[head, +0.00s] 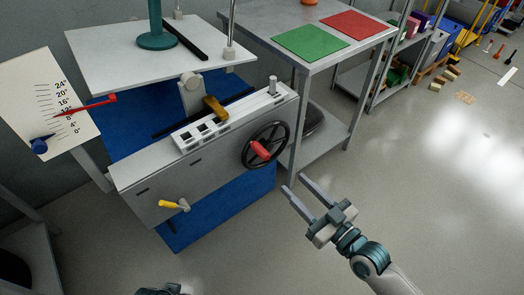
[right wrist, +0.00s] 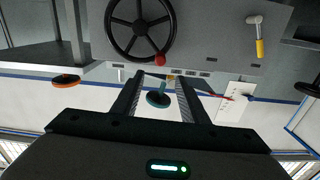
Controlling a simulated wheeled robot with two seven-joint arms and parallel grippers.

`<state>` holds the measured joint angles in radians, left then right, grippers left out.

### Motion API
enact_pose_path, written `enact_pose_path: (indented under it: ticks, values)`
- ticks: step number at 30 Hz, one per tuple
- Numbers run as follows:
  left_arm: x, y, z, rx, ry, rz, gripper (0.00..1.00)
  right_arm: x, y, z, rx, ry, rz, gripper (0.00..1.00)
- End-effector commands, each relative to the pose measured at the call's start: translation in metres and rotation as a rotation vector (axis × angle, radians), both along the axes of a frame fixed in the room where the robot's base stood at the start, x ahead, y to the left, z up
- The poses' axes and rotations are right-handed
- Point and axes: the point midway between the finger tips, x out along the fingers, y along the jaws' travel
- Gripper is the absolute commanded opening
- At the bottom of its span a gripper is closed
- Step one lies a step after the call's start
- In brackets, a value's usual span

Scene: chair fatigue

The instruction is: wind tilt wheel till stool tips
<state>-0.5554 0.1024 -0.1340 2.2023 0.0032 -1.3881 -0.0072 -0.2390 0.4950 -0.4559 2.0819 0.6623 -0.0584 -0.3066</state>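The tilt wheel (head: 284,136) is black and spoked, on the front of a grey bench machine (head: 205,172). Its red knob (head: 260,149) is at the wheel's lower left. My right gripper (head: 295,188) is open and empty, below and right of the wheel, apart from it. In the right wrist view the wheel (right wrist: 139,27) and knob (right wrist: 160,60) lie beyond the open fingers (right wrist: 158,97). The stool's teal round base and column (head: 157,40) stand on a white plate (head: 105,62); its top is cut off.
A dial board (head: 48,95) with red and blue pointers stands at left. A yellow-handled crank (head: 170,204) is on the machine's front. A table with green (head: 311,42) and red (head: 354,25) mats stands at right.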

Motion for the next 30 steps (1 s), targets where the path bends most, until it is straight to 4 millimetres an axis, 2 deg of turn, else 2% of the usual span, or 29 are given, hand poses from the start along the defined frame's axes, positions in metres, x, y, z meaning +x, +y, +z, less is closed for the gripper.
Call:
enact_pose_path:
  ticks: [21, 30]
  values:
    - [0.001, 0.000, -0.015, -0.001, 0.006, -0.001, 0.00, 0.099, 0.072, 0.001, 0.001, 0.000, 0.000, 0.40]
    - [0.002, -0.001, -0.015, -0.001, 0.003, -0.001, 0.00, 0.124, 0.090, 0.000, -0.001, 0.001, 0.000, 0.40]
